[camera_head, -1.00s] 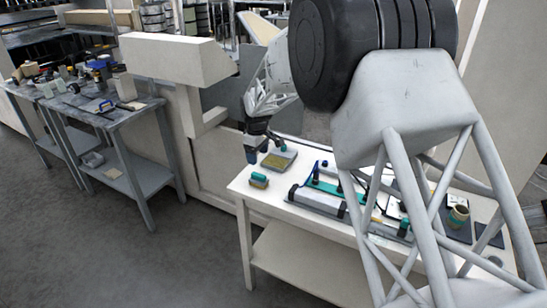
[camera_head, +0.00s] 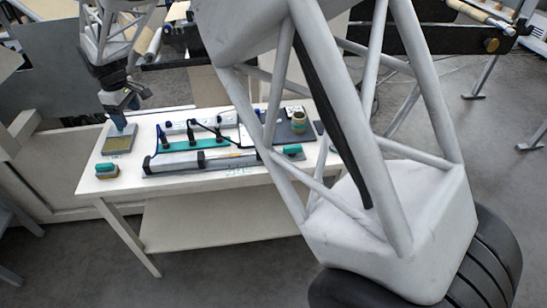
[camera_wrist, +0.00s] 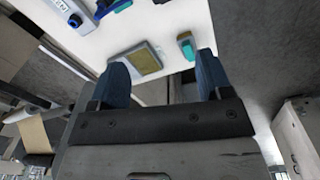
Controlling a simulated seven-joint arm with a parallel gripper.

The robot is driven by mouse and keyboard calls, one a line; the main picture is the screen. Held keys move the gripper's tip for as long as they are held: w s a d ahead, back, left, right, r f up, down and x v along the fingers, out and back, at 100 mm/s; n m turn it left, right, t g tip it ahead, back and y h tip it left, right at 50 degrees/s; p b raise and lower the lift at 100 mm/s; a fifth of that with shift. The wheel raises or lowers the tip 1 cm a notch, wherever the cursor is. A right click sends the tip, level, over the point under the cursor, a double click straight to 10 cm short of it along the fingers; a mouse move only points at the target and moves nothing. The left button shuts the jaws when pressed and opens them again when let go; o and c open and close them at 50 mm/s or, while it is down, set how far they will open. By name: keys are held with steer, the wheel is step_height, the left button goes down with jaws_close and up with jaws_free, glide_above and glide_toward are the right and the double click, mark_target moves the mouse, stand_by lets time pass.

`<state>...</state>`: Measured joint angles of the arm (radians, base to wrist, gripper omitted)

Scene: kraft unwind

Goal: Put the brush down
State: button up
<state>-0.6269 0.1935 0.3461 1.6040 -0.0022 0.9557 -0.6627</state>
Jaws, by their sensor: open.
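The brush, as far as I can tell, is the small block with a teal top and brownish lower part (camera_head: 107,170). It lies on the white table (camera_head: 215,180) near the left front corner. It also shows in the wrist view (camera_wrist: 186,45), apart from my fingers. My gripper (camera_head: 127,107) is open, with blue fingers, above the back of a grey tray with an olive pad (camera_head: 118,142). In the wrist view, nothing shows held between the fingers of my gripper (camera_wrist: 163,78). The tray is in front of them there (camera_wrist: 137,60).
A long grey bar (camera_head: 180,162) and a teal holder with dark upright tools (camera_head: 196,147) lie right of the tray. A white power strip (camera_head: 190,126) is behind them. The front left edge is close to the brush.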

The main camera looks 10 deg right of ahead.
steer(key=s+d+r+m, duration=0.2)
steer(key=s+d+r, duration=0.2)
steer(key=d, duration=0.6)
steer(key=s+d+r+m+t, duration=0.1)
steer(key=s+d+r+m, duration=0.25)
steer(key=d, duration=0.65)
steer(key=s+d+r+m, duration=0.1)
steer(key=s+d+r, duration=0.35)
steer(key=d, duration=0.55)
steer(key=s+d+f+m, duration=0.1)
steer(key=s+d+m, duration=0.3)
steer(key=s+d, duration=0.5)
steer(key=s+d+f+m+t, duration=0.1)
steer(key=s+d+m, duration=0.3)
steer(key=s+d, duration=0.6)
steer(key=s, duration=0.7)
steer(key=shift+s+d+f, duration=0.25)
steer(key=shift+d+f, duration=0.05)
steer(key=shift+f, duration=0.05)
steer(key=shift+o, duration=0.4)
steer(key=shift+m, duration=0.25)
steer(key=shift+w, duration=0.1)
